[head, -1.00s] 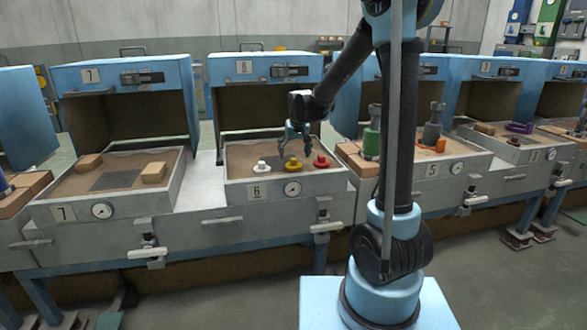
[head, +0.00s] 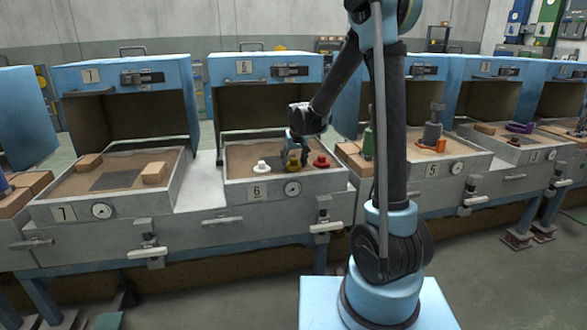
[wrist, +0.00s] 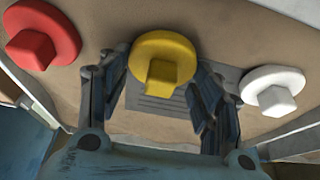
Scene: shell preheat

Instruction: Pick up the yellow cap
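The yellow cap (head: 293,161) stands on the sand of box 6, between the white cap (head: 261,167) and the red cap (head: 321,162). In the wrist view the yellow cap (wrist: 162,54) shows a round flange with a squarish knob. My gripper (wrist: 161,74) is open there, one finger on each side of the yellow cap, with no clear contact visible. The red cap (wrist: 45,35) is left and the white cap (wrist: 270,90) right in that view. In the head view my gripper (head: 294,152) is low over the yellow cap and partly hides it.
Box 6 has a low grey rim (head: 245,190) with a dial (head: 292,188), and its raised blue hood (head: 265,68) stands behind. Box 7 (head: 105,203) at left holds two tan blocks. A grey plate (wrist: 155,105) lies on the sand between my fingers.

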